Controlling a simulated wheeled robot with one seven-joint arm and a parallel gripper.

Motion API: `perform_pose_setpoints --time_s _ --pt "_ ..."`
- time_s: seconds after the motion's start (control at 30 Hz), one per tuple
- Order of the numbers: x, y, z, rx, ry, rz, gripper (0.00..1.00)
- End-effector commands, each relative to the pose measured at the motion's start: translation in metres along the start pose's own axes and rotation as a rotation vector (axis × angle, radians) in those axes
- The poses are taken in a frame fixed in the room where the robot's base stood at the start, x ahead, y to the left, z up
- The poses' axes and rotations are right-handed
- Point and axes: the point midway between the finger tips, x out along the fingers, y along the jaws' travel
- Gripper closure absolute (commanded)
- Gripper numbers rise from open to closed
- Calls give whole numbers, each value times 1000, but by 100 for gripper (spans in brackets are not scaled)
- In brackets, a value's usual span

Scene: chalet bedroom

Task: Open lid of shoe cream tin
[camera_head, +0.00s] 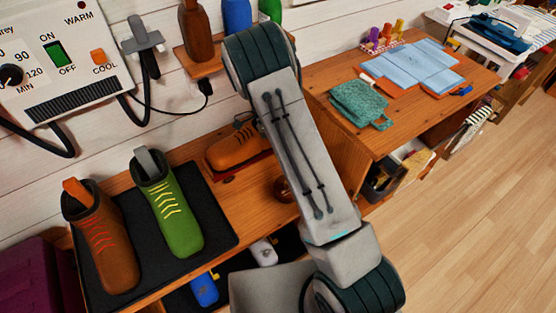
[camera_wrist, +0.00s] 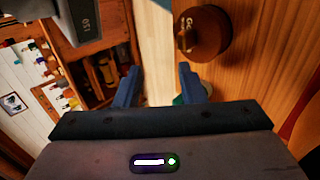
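The shoe cream tin (camera_wrist: 208,36) is a round, dark brown tin with pale lettering, in the upper right of the wrist view. A small knob or catch sticks out at its left side. The lid looks closed. In the head view a small round brown thing, probably the same tin (camera_head: 284,189), shows at the left edge of my arm, partly hidden by it. My gripper (camera_wrist: 159,73) has its two blue fingers apart with nothing between them. The tin lies to the right of and beyond the fingertips, not touching them. My gripper is hidden in the head view.
A brown shoe (camera_head: 238,148) stands on the wooden bench near the tin. A brown boot (camera_head: 104,245) and a green boot (camera_head: 175,215) stand on a black mat (camera_head: 215,235) at left.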

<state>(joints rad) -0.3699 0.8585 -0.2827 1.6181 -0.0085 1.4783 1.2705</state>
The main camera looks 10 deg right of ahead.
Motion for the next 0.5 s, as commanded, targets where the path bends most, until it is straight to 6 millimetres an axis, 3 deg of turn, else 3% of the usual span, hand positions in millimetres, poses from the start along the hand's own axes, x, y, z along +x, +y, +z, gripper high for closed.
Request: perform_pose_setpoints --time_s 0.3,0.5 --pt "10 63 -46 4 -4 -1 64" --pt "13 87 -64 3 -3 -1 64"
